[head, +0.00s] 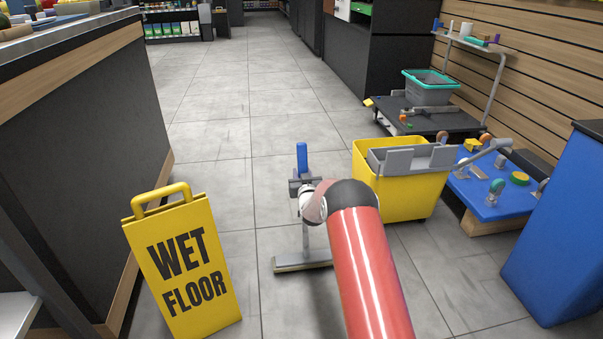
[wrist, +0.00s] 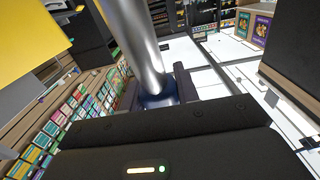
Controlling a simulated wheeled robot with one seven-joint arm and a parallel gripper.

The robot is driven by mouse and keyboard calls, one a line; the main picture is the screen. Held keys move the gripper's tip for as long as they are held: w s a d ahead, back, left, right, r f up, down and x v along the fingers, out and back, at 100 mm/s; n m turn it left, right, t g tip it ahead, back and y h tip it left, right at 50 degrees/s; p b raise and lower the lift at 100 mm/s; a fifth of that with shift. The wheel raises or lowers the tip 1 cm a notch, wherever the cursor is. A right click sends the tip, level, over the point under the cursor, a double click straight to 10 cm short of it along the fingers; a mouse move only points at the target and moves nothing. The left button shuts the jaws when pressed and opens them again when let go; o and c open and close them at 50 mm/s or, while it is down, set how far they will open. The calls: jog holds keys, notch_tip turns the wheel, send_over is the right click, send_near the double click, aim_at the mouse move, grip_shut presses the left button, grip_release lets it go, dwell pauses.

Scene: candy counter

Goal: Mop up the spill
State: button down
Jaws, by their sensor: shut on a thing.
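My gripper (head: 302,187) is shut on the upright mop, just below the blue top of its handle (head: 302,158). The mop's grey pole runs down to a flat, wide mop head (head: 303,265) at the floor. Whether the head touches the floor or hangs just above it, I cannot tell. In the wrist view, the dark fingers (wrist: 157,92) stand on both sides of the grey pole (wrist: 141,45), with a blue part at its near end. I cannot make out a clear spill on the grey tiles; my arm hides part of the floor.
A yellow WET FLOOR sign (head: 185,268) stands left of the mop. A yellow mop bucket (head: 405,190) stands to the right, with a blue platform (head: 490,205) and a dark cart (head: 432,122) beyond. A dark counter (head: 85,150) lines the left. The aisle (head: 260,100) ahead is clear.

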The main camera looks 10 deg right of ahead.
jog(key=s, duration=1.2)
jog(key=shift+f, duration=0.2)
dwell(0.9)
jog(key=s, duration=0.3)
jog(key=shift+s+r, duration=0.3)
jog(key=shift+s, duration=0.05)
dwell(0.4)
jog(key=shift+r, duration=0.1)
jog(key=shift+r+p, duration=0.8)
jog(key=shift+r, duration=1.7)
